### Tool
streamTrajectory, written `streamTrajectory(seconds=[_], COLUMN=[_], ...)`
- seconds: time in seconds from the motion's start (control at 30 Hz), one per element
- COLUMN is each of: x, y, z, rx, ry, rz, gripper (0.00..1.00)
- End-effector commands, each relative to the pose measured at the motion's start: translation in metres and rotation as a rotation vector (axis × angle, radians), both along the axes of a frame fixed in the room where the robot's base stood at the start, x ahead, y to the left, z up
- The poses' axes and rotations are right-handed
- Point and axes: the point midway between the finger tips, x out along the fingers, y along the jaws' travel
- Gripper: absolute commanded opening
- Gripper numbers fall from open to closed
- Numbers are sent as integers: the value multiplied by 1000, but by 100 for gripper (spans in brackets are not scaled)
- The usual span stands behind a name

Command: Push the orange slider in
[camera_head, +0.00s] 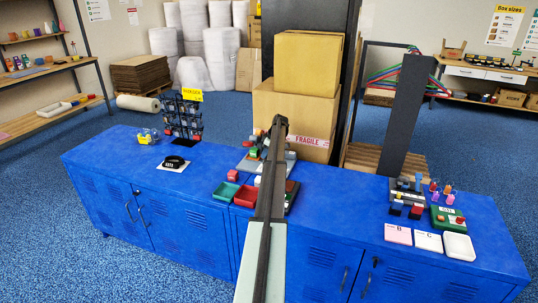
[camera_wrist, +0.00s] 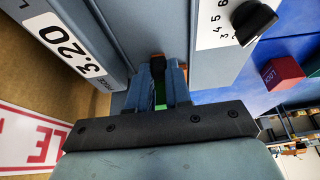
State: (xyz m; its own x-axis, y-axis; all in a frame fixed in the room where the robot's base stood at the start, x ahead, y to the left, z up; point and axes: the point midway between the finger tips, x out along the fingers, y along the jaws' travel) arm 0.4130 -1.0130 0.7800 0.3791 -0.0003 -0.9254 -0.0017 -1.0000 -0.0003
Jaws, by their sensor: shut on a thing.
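In the wrist view a small, dark orange-brown piece, which looks like the orange slider (camera_wrist: 158,64), sits between the tips of my gripper (camera_wrist: 161,82). The two blue-grey fingers are shut on it. A strip of green shows between the fingers below it. The piece is against a grey-blue panel (camera_wrist: 140,28); its slot and travel are not clear. In the head view my own arm hides the gripper tips and the slider.
In the wrist view a black dial knob (camera_wrist: 254,22) is at the right, a "3.20" display (camera_wrist: 76,46) at the left, and a red block (camera_wrist: 283,73) beyond. In the head view boxes (camera_head: 297,105) stand behind; red and green trays (camera_head: 236,192) lie left of my arm.

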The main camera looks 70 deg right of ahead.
Motion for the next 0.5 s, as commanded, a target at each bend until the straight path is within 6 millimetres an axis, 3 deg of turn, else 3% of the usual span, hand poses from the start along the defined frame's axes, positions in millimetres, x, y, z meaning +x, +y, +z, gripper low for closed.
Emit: streamTrajectory(seconds=[0.1, 0.13, 0.3, 0.4, 0.5], x=[6, 6, 5, 4, 4], y=[-1, -1, 0, 0, 0], z=[1, 1, 1, 1, 1], rx=[-3, -3, -2, -1, -1], ry=[-7, -8, -7, -6, -5], rz=[2, 2, 2, 2, 2], gripper=[0, 20, 36, 45, 45])
